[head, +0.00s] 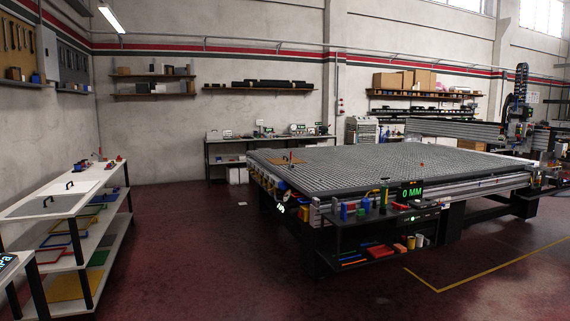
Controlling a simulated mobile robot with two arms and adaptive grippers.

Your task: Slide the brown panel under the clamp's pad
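The large grey vacuum grid table (365,168) stands at centre right, some distance away. A small flat orange-brown piece (291,162) lies near its far left corner and looks like the brown panel. A thin dark upright shape stands at that piece; it may be the clamp, but it is too small to tell, and its pad cannot be made out. Neither of my grippers is in view.
A white shelf cart (118,196) with coloured frames and handled lids stands at left. A dark tool shelf (365,222) juts from the table's front, beside a display (411,191) reading 0 MM. The dark red floor (215,260) between cart and table is clear.

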